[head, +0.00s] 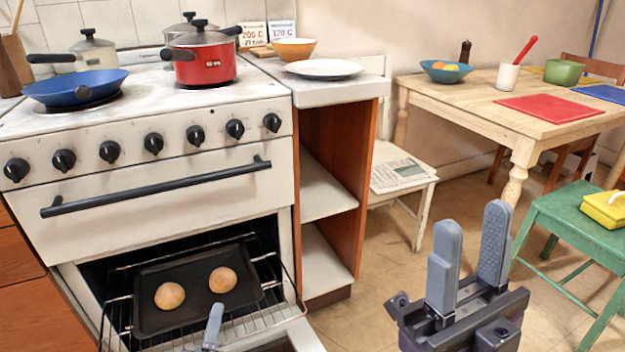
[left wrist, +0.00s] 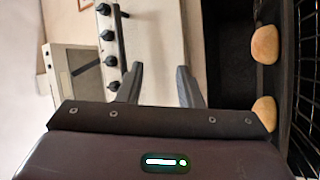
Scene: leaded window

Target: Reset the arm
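My left gripper (head: 214,322) shows only in part at the bottom of the head view, in front of the open oven and just below the baking tray. In the left wrist view its two fingers (left wrist: 158,80) stand apart with nothing between them. My right gripper (head: 470,232) is at the lower right of the head view, above the floor, its two fingers pointing up, apart and empty. The dark baking tray (head: 196,306) lies on the wire rack in the oven with two round buns, the left bun (head: 170,296) and the right bun (head: 222,280).
The oven rack (head: 268,288) sticks out of the white stove (head: 222,180). A blue pan (head: 75,86) and red pot (head: 205,60) stand on top. A shelf unit (head: 322,190), wooden table (head: 470,100) and green chair (head: 575,222) stand to the right. Floor between is clear.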

